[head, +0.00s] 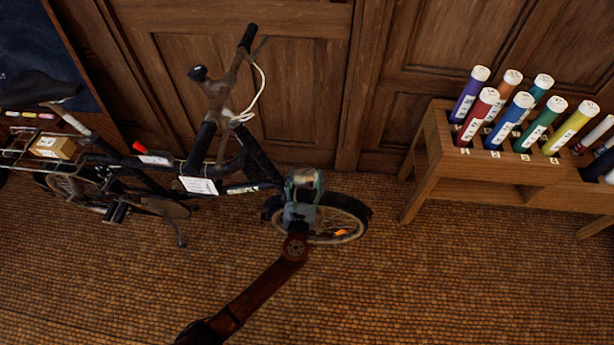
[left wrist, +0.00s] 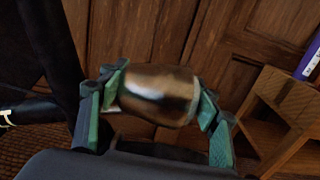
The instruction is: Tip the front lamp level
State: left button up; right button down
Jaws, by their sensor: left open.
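The front lamp (left wrist: 158,95) is a rounded metal shell with a brassy, dark sheen, and it fills the middle of the left wrist view. In the head view the lamp (head: 303,176) shows as a small pale shape above the bicycle's front wheel (head: 345,232), partly hidden by my gripper. My left gripper (head: 304,184) is open around the lamp, with one green-padded finger on each side. Whether the pads touch it I cannot tell. The lamp looks slightly tilted in the left wrist view, but its true tilt is unclear. My right gripper is not in view.
The dark bicycle (head: 215,165) stands along wooden panelling, with a small box (head: 54,147) on its rear rack. A wooden rack (head: 440,150) of coloured tubes stands at the right. The tiled floor (head: 440,290) in front is clear.

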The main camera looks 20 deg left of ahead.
pick_arm(q)
jog(key=v, duration=1.2)
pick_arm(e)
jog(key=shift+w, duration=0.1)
